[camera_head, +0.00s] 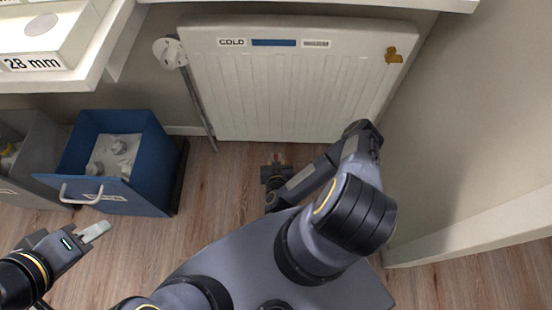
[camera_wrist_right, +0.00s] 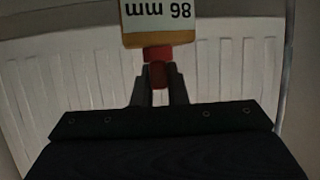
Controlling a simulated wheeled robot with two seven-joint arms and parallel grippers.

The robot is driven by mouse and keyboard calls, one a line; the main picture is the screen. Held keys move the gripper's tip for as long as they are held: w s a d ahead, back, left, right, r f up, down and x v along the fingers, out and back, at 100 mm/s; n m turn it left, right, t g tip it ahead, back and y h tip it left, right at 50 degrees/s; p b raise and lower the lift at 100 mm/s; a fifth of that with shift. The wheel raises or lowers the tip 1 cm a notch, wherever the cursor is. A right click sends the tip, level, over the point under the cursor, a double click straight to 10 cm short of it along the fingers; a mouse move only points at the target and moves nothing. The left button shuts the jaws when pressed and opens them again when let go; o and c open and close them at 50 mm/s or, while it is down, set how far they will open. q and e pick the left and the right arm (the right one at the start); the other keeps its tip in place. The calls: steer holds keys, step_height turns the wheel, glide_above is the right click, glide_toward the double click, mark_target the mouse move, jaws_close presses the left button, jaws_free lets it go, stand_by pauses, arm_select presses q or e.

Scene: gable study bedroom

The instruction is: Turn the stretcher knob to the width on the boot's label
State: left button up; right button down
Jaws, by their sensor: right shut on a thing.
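In the right wrist view, my right gripper (camera_wrist_right: 159,88) is shut on a red knob (camera_wrist_right: 158,53). The knob sits at the end of a yellow-brown stretcher body (camera_wrist_right: 134,42), whose white label (camera_wrist_right: 158,22) reads "86 mm" upside down. In the head view, my right gripper (camera_head: 276,160) is low in front of the radiator, with a small patch of red at its tips. The rest of the stretcher is hidden. My left gripper (camera_head: 97,231) is at the lower left, clear of the drawer; whether its pale fingers are apart is unclear. I see no boot for certain.
A pale box (camera_head: 78,40) labelled "28 mm" stands on the upper-left shelf. A white radiator (camera_head: 290,95) marked "COLD" is behind my right gripper. An open blue drawer (camera_head: 150,165) with pale items is at left, beside a grey bin (camera_head: 35,150). Wooden floor is free between.

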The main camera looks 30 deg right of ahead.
stand_by(0.6)
steer(key=c, duration=1.4)
jaws_free()
steer(key=shift+c, duration=0.2)
arm_select(q)
steer(key=shift+r, duration=0.1)
arm_select(e)
steer(key=shift+r, duration=0.1)
